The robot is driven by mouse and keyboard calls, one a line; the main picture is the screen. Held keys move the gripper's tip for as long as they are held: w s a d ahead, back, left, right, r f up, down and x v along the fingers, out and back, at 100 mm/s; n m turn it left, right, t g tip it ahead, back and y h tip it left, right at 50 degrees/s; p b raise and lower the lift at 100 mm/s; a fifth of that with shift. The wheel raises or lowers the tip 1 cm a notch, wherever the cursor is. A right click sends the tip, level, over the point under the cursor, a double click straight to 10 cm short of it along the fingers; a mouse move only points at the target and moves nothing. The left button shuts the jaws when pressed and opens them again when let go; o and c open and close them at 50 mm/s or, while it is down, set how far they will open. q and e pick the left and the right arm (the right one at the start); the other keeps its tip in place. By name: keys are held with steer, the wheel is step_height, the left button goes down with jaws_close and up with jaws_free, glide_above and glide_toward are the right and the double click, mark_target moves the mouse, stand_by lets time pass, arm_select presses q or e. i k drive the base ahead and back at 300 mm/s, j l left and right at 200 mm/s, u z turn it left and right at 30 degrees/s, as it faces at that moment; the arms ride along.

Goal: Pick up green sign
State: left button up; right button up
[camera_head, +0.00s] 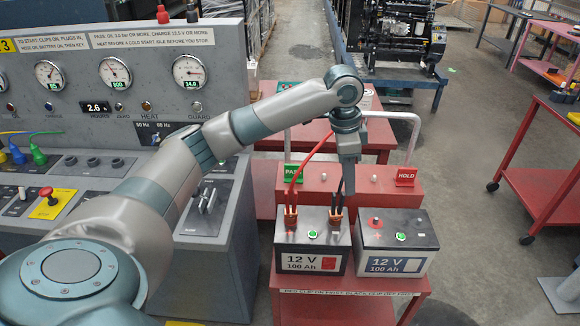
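A green sign (292,173) with partly covered white lettering stands at the left end of a red box (340,182) behind two batteries. A red cable passes in front of the sign. My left gripper (349,188) points down over the middle of the red box, to the right of the green sign and apart from it. I see its fingers edge-on, so I cannot tell whether they are open or shut. My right gripper is not in view.
A red HOLD sign (405,177) is at the box's right end. A clamped battery (312,243) and another battery (396,242) stand on a red cart (340,308). A grey control console (120,95) is at left. Open floor (460,240) lies at right.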

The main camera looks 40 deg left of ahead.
mark_target(290, 169)
steer(key=i+j, duration=0.15)
steer(key=j, duration=0.25)
steer(key=i+j, duration=0.15)
steer(key=j, duration=0.25)
steer(key=i+j, duration=0.15)
steer(key=j, duration=0.25)
steer(key=i+j, duration=0.15)
steer(key=j, duration=0.25)
